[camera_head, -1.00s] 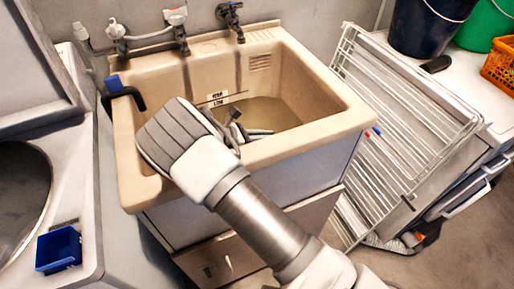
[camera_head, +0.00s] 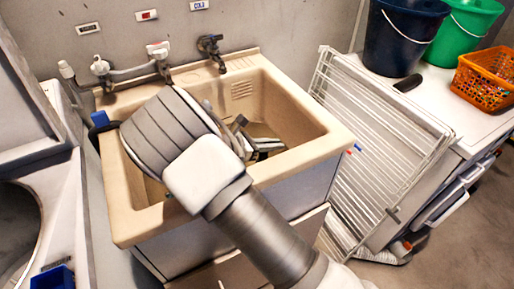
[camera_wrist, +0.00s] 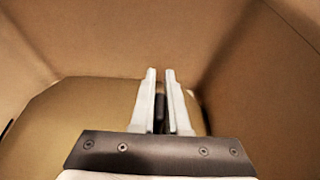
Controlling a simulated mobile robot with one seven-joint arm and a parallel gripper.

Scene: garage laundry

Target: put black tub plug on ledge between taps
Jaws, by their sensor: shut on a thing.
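The beige laundry tub (camera_head: 315,115) stands below two wall taps, the left tap (camera_head: 160,55) and the right tap (camera_head: 210,45). The tub's back ledge (camera_head: 196,77) runs between them, and its bare part there looks clear. My gripper (camera_head: 262,146) is over the basin, largely behind my wrist in the head view. In the wrist view my gripper (camera_wrist: 160,76) points into the basin, its fingers nearly together. A small dark thing (camera_wrist: 159,110), apparently the black plug, shows between them; its shape is mostly hidden.
A blue item with a black hose (camera_head: 100,118) is at the tub's left rim. A white drying rack (camera_head: 375,130) leans to the right. Beyond it, a white counter holds a dark blue bucket (camera_head: 403,40), a green bucket (camera_head: 468,25) and an orange basket (camera_head: 486,80).

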